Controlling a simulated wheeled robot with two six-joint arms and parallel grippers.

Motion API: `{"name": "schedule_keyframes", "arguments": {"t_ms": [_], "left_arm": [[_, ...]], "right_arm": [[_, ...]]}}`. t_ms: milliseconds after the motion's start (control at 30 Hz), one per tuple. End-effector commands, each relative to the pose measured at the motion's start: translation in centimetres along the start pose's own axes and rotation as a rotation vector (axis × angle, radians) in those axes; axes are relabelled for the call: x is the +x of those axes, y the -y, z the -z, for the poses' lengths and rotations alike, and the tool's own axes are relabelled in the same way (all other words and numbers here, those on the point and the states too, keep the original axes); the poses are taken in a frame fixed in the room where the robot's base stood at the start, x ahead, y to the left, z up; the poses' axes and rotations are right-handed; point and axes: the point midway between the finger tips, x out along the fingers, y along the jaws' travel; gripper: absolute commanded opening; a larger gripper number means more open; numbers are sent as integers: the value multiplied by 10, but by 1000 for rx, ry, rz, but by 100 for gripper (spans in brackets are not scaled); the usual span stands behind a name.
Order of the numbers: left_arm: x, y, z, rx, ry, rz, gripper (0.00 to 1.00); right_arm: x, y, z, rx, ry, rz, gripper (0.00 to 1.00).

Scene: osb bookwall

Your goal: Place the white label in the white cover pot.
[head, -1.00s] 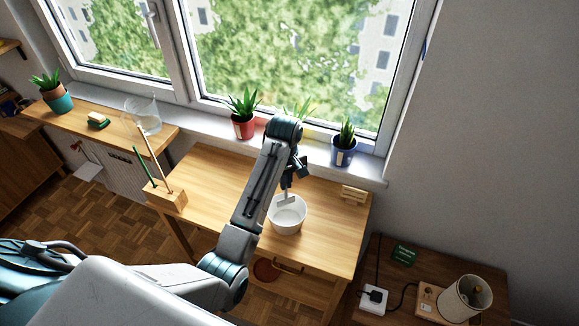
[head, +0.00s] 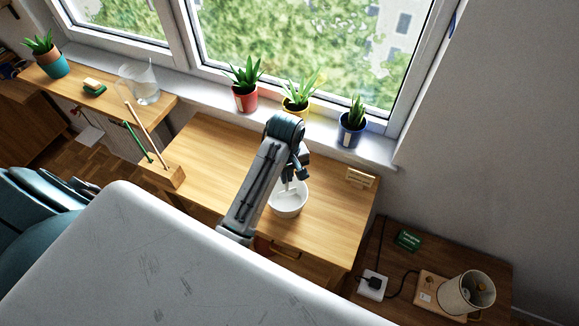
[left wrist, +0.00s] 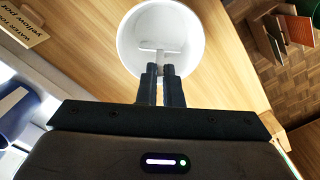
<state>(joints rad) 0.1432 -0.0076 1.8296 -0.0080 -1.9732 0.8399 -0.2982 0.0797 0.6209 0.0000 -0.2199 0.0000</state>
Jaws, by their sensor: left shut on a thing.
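The white cover pot (head: 288,207) stands on the wooden desk in the head view, open side up. It also shows in the left wrist view (left wrist: 194,35). My left gripper (head: 294,178) is over the pot; in the left wrist view its fingertips (left wrist: 160,70) lie at the pot's near rim. It is shut on the white label (left wrist: 152,50), a small T-shaped piece seen against the pot's inside. How deep the label reaches into the pot I cannot tell. My right gripper is not in view.
Red (head: 244,97), yellow (head: 296,107) and blue (head: 352,128) plant pots line the sill behind the desk. A wooden sign (head: 361,178) stands at the desk's right. A wooden block with sticks (head: 165,173) is at its left. The desk around the pot is clear.

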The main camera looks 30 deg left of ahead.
Motion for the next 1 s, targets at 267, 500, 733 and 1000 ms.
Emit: {"name": "schedule_keyframes", "arguments": {"t_ms": [267, 500, 733, 1000], "left_arm": [[0, 0, 0, -1, 0, 0, 10], [0, 0, 0, -1, 0, 0, 31], [0, 0, 0, -1, 0, 0, 31], [-1, -1, 1, 0, -1, 0, 31]], "right_arm": [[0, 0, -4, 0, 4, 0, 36], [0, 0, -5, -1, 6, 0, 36], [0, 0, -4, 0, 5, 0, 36], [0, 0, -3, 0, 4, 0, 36]]}}
